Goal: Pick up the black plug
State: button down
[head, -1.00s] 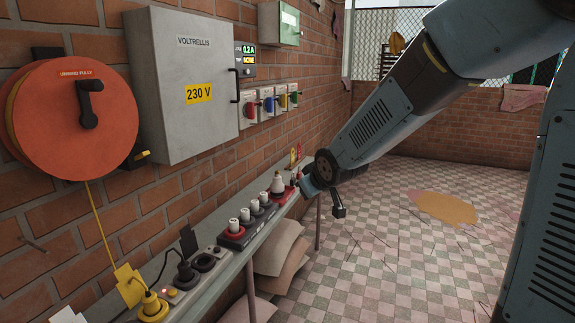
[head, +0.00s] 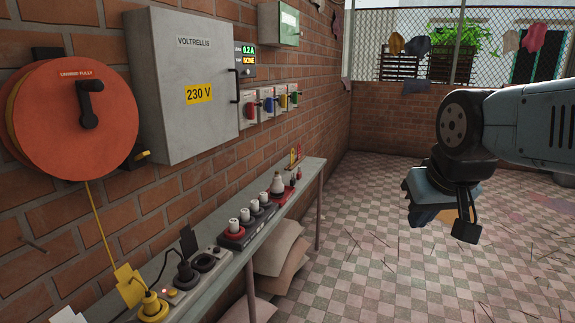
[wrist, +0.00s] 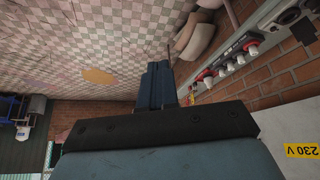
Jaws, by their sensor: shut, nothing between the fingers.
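The black plug (head: 185,273) sits upright in the grey power strip (head: 218,252) on the bench at lower left, its dark cord looping down to the left. A yellow plug (head: 152,306) is in the same strip, nearer the camera. My gripper (head: 424,212) hangs in the air over the tiled floor at right, well away from the bench. In the wrist view the fingers of my gripper (wrist: 156,83) are together with nothing between them. The strip's end shows at the wrist view's top right, but I cannot make out the black plug there.
A narrow bench (head: 313,168) runs along the brick wall, carrying a row of white-topped fuses (head: 256,208). Above it hang an orange cable reel (head: 55,120) and a grey 230 V cabinet (head: 180,125). Sacks (head: 280,250) lie under the bench. The floor at right is open.

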aim_at(186, 274)
jog(key=z, duration=1.2)
jog(key=i, duration=0.05)
jog(key=u, duration=2.45)
